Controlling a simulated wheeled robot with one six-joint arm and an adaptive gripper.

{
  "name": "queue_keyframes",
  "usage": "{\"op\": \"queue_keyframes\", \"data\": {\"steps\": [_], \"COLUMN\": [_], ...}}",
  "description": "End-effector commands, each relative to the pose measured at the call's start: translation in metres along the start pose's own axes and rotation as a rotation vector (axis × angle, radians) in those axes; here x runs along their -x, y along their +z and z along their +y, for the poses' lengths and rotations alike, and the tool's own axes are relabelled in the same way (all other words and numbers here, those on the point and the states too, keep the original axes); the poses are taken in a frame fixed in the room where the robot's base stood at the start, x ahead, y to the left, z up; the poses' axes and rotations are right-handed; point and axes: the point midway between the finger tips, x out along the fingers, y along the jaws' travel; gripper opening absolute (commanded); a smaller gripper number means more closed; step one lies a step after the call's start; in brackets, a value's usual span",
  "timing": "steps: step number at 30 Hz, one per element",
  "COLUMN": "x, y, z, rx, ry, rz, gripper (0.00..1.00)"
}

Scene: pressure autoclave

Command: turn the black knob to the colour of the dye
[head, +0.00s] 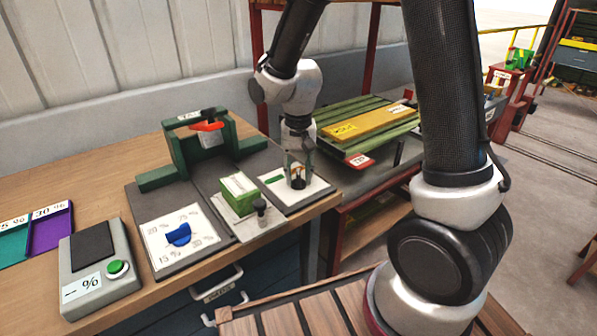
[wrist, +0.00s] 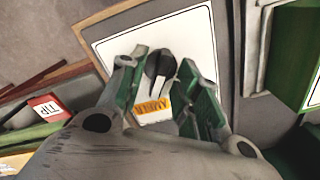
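The black knob (wrist: 160,64) sits on a white plate with a dark border (wrist: 112,45), at the right end of the bench. In the head view the knob (head: 298,182) shows beneath my gripper (head: 298,168). In the wrist view my gripper (wrist: 158,68) is open, its green-padded fingers on either side of the knob with gaps visible. An orange-yellow mark (wrist: 150,107) shows on the plate between the fingers. A green mark (head: 273,179) shows on the plate's left side in the head view. Other marks are hidden. I cannot tell which item is the dye.
Left of the plate stands a green block (head: 238,188) on a holder with a small black knob. Further left are a blue-knob dial (head: 178,234), a green fixture with a red part (head: 207,127), and a grey button box (head: 100,268). A slatted stand (head: 365,130) is behind right.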

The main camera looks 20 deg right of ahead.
Motion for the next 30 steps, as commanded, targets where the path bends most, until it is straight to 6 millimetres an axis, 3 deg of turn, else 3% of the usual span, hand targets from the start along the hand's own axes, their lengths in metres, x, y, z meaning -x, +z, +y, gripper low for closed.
{"op": "queue_keyframes", "data": {"steps": [2, 7, 20, 30], "x": [0.0002, 0.0003, 0.0005, 0.0005], "y": [0.0000, -0.0001, -0.0001, -0.0002], "z": [0.0000, 0.0000, -0.0002, -0.0005], "rx": [0.000, 0.000, 0.038, 0.261], "ry": [0.000, 0.000, 0.000, 0.000], "rz": [0.000, 0.000, 0.000, 0.000], "gripper": [0.31, 0.00, 0.00, 0.00]}}
